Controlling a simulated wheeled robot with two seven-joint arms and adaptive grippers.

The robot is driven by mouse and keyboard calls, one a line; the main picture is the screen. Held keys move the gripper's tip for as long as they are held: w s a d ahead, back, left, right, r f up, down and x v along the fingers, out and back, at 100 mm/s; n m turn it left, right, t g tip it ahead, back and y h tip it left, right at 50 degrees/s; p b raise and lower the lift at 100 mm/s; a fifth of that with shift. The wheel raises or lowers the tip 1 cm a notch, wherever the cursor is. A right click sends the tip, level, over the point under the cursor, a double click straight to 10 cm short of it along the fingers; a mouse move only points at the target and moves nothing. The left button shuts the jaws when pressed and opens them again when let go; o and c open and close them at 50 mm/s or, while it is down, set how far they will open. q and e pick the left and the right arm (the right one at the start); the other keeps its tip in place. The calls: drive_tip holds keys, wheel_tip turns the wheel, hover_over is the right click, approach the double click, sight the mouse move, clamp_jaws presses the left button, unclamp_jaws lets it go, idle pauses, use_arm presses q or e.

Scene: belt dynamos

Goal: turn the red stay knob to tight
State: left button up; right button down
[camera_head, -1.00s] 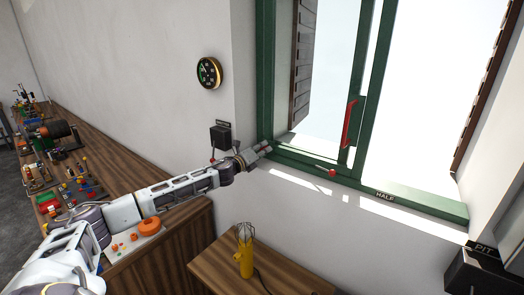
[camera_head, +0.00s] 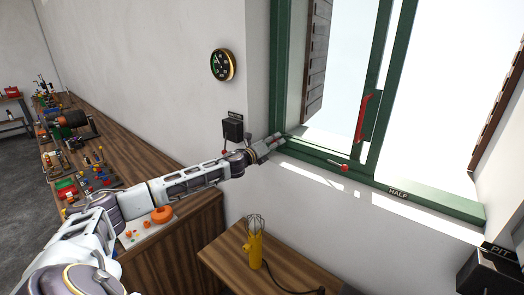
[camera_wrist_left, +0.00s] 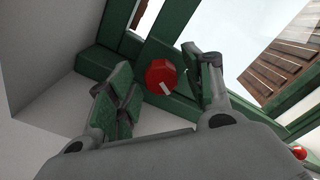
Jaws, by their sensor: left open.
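In the left wrist view a round red knob (camera_wrist_left: 160,75) with a white mark on its face sits against the green window frame. My left gripper (camera_wrist_left: 160,88) is open, with one finger on each side of the knob; I cannot tell whether either touches it. In the head view my left gripper (camera_head: 279,139) is at the lower left corner of the green window frame (camera_head: 440,201), and the knob there is hidden behind it. My right gripper is not in view.
A red ball (camera_head: 344,167) sits on the sill; a red ball also shows low right in the wrist view (camera_wrist_left: 299,152). A black switch box (camera_head: 233,129) and a round gauge (camera_head: 223,65) are on the wall. A yellow lamp (camera_head: 254,246) stands on the small table below.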

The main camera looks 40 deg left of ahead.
use_arm(q)
drive_tip(key=shift+s, duration=0.1)
drive_tip(key=s, duration=0.6)
drive_tip(key=shift+s+a, duration=0.35)
idle(0.9)
drive_tip(key=shift+s+f, duration=0.1)
drive_tip(key=shift+s, duration=0.15)
drive_tip(key=shift+s+a, duration=0.1)
drive_tip(key=shift+s, duration=2.1)
idle(0.6)
